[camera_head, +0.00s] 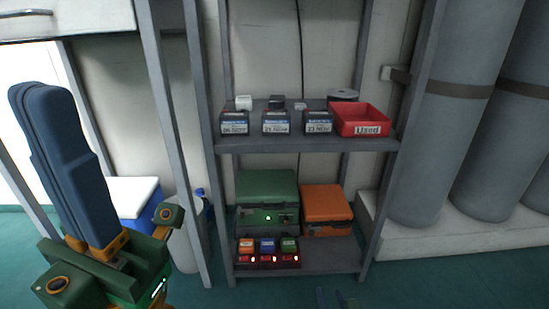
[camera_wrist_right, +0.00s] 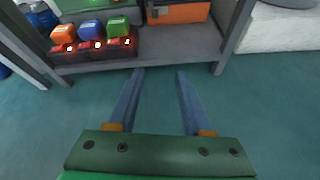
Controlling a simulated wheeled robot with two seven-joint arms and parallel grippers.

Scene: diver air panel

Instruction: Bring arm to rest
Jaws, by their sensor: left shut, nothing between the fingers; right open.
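My left gripper (camera_head: 40,95) stands large at the left of the head view, its blue fingers pointing up and pressed together with nothing between them. My right gripper (camera_wrist_right: 160,73) is open and empty in the right wrist view, its two blue fingers apart over the teal floor. Its fingertips point toward the front edge of the lower shelf (camera_wrist_right: 185,45). Only its fingertips show at the bottom edge of the head view (camera_head: 336,298).
A grey rack holds labelled dark boxes (camera_head: 276,122) and a red "Used" bin (camera_head: 362,120) above. Below are a green case (camera_head: 267,188), an orange case (camera_head: 327,208) and a charger with orange, blue and green batteries (camera_head: 267,260). Grey cylinders (camera_head: 440,130) stand right.

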